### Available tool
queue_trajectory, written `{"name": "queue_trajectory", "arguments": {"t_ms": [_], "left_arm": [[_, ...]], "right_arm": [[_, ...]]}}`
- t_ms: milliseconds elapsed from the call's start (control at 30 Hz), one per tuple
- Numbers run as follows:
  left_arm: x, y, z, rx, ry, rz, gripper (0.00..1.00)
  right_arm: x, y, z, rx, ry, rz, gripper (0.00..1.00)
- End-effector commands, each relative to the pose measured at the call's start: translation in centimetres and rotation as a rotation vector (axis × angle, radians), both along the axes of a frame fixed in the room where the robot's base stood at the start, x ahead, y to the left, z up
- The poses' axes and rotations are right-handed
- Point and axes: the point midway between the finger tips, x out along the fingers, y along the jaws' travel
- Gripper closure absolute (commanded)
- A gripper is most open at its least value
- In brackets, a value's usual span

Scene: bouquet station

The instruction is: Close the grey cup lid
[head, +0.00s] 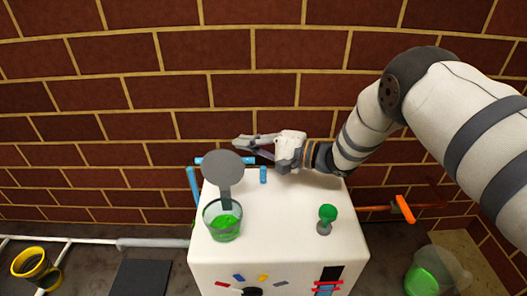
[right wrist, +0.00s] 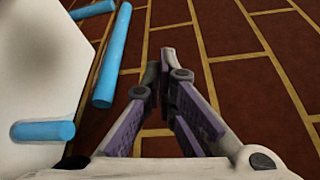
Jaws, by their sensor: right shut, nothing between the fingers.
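The grey cup lid (head: 222,167) is a round flat disc, standing raised on a strip at the back of the cup. The clear cup (head: 209,218) holds green contents and stands on the front left of the white box top. My right gripper (head: 238,147) is shut and empty, just behind and above the lid, with its fingers pointing left. In the right wrist view its fingertips (right wrist: 160,58) come together against the brick wall; neither lid nor cup shows there. My left gripper is not in view.
The white box (head: 275,225) also bears a green-topped knob (head: 327,217) at right. Blue pipes (head: 193,186) run along its back left, with a short blue stub (right wrist: 43,131) on it. A brick wall stands behind. A yellow-rimmed pot (head: 30,262) is on the floor at left.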

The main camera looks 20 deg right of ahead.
Motion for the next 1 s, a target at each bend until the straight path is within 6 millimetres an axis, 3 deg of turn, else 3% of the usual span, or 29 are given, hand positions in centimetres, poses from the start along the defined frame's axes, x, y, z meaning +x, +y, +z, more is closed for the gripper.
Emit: {"name": "queue_trajectory", "arguments": {"t_ms": [67,200,400,1000], "left_arm": [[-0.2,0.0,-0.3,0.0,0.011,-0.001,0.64],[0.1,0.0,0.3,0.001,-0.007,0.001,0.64],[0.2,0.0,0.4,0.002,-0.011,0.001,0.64],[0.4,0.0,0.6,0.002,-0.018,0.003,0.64]], "right_arm": [[0.6,1.1,-0.3,0.001,0.003,0.001,1.0],[-1.6,2.0,0.8,0.002,0.001,0.002,1.0],[-2.7,2.5,0.9,0.001,-0.001,0.0,1.0],[-2.9,2.6,1.2,-0.019,-0.049,0.0,1.0]]}}
